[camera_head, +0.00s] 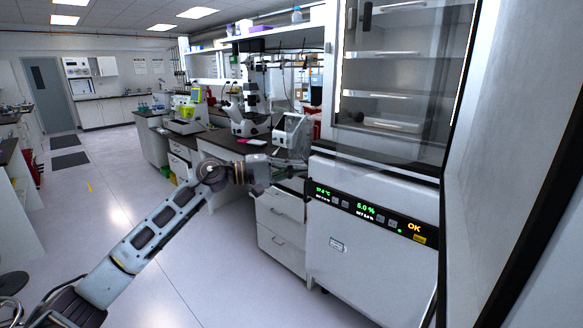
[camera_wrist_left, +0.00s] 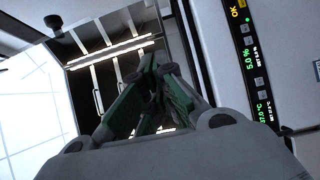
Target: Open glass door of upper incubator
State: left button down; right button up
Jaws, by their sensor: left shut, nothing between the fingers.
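The upper incubator (camera_head: 333,90) stands at the right in the head view, with lit shelves inside. Its glass door (camera_head: 400,100) spans the front, and a dark latch (camera_head: 367,17) shows near its top left edge. I cannot tell whether the door stands slightly ajar. My left gripper (camera_head: 298,163) is shut and empty, low at the left front edge of the incubator. In the left wrist view its green-padded fingers (camera_wrist_left: 146,128) meet in front of the lit shelves (camera_wrist_left: 110,50). My right gripper is not in view.
A large white outer door (camera_head: 515,110) stands open at the far right. Below the glass is a white unit (camera_head: 370,255) with a lit display panel (camera_head: 365,208). A bench with microscopes (camera_head: 245,110) and drawers (camera_head: 280,225) is left of it.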

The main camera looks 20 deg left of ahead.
pick_arm(q)
jog(key=d+p, duration=0.3)
jog(key=d, duration=0.5)
jog(key=shift+w+d+p, duration=0.4)
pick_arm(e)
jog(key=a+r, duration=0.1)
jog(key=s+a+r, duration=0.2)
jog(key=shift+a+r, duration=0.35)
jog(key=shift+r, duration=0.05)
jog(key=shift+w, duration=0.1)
